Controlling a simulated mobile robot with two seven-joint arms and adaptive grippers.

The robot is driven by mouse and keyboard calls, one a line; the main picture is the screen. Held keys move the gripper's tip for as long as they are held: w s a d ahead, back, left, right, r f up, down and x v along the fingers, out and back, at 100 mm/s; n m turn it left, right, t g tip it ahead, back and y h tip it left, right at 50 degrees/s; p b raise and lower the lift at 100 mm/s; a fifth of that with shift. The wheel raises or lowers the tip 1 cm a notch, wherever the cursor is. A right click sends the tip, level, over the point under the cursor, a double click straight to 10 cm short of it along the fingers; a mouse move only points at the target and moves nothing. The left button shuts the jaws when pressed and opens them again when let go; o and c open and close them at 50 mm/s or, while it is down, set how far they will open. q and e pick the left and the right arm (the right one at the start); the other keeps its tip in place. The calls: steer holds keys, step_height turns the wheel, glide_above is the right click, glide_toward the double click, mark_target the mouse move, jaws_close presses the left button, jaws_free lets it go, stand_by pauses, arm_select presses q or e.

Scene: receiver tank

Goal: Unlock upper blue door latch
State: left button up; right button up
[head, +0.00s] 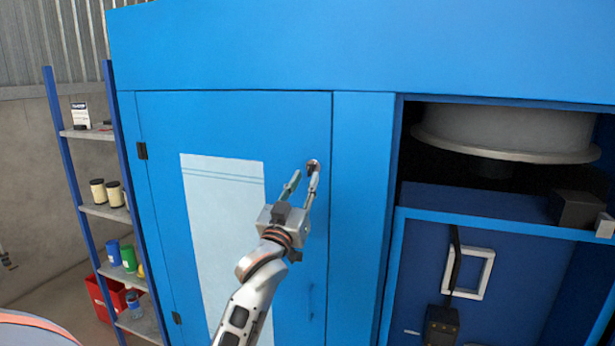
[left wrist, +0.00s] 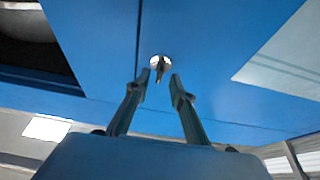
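The blue door (head: 290,125) is shut flush in the cabinet front in the head view. Its upper latch (head: 313,164) is a small round metal piece near the door's upper right edge. In the left wrist view the latch (left wrist: 160,62) shows as a bright disc with a dark tab sticking out. My left gripper (head: 303,175) is open in front of the latch. In the left wrist view its fingertips (left wrist: 161,75) stand on either side of the tab, with a gap to each side. Contact with the tab cannot be told. My right gripper is not in view.
An open bay with a large white drum (head: 505,130) is at the right. A black hinge (head: 142,151) sits on the door's left edge.

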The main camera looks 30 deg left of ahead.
arm_select(q)
steer(key=v, duration=0.9)
